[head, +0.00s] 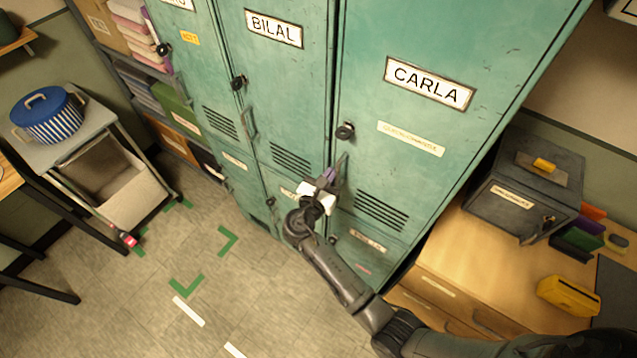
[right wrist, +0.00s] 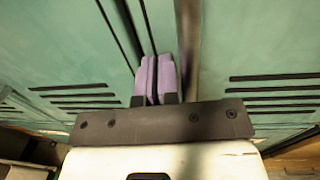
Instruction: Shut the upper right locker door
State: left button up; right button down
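The upper right locker door (head: 430,60) is green, with a CARLA name plate, a round black lock and a vertical handle. It looks flush with the locker front, or nearly so; I cannot tell whether a small gap remains. My right gripper (head: 329,174) is at the lower left part of this door, beside the handle (head: 341,172). In the right wrist view its purple fingers (right wrist: 157,78) are together with nothing visible between them, close to the door's left edge. A blurred upright bar, likely the handle (right wrist: 188,35), stands just right of them. My left gripper is out of view.
The BILAL door (head: 285,80) to the left looks shut. A wooden desk (head: 480,250) with a dark metal box (head: 525,185) and a yellow case (head: 568,296) stands on the right. A cart (head: 75,140) with a blue striped pot (head: 47,115) is at left. The floor between is open.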

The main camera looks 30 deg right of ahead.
jog(key=shift+d+f, duration=0.2)
jog(key=shift+d, duration=0.1)
jog(key=b+v, duration=0.2)
jog(key=v, duration=0.6)
jog(key=shift+w+r, duration=0.2)
jog(key=shift+r, duration=0.05)
jog(key=shift+a, duration=0.1)
